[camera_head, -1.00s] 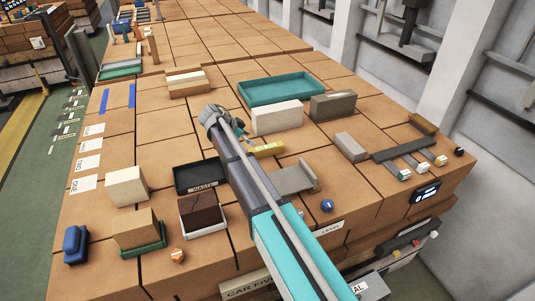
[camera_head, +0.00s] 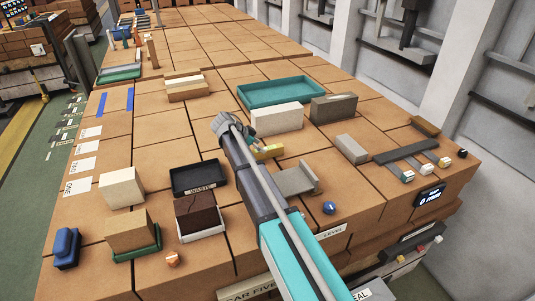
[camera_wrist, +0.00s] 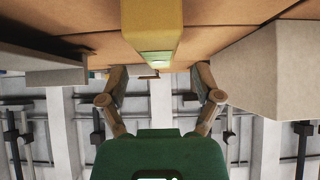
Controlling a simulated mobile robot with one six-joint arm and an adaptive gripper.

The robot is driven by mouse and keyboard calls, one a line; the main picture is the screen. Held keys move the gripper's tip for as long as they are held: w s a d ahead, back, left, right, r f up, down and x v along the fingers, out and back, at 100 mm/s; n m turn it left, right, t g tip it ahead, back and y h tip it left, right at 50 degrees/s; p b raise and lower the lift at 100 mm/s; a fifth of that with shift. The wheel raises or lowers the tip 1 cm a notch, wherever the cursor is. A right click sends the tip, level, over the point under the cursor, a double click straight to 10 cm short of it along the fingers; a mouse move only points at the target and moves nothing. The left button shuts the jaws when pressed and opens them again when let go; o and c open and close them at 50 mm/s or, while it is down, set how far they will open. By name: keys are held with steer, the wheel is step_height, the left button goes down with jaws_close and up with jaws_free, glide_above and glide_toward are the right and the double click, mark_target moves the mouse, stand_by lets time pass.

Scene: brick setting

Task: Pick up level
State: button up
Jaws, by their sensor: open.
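The level is a yellow bar (camera_head: 269,152) lying on the brick-topped surface near the middle. In the wrist view the yellow bar (camera_wrist: 152,22) fills the top centre, with a pale green window at its near end. My gripper (camera_wrist: 160,75) is open, with one finger to each side of and below the bar in that picture, and nothing between the fingers. In the head view my gripper (camera_head: 255,142) is beside the bar's left end, partly hidden by my own arm. I cannot tell whether a finger touches the bar.
A pale block (camera_head: 277,119) stands close behind the level, and a grey bracket-shaped piece (camera_head: 296,181) lies in front. A teal tray (camera_head: 245,99) is farther back. A black waste tray (camera_head: 186,192) and a dark brick (camera_head: 197,212) are left of my arm.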

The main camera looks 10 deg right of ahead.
mark_target(265, 148)
steer(key=shift+b+x, duration=1.8)
steer(key=shift+x, duration=0.8)
steer(key=shift+r, duration=0.1)
jaws_close()
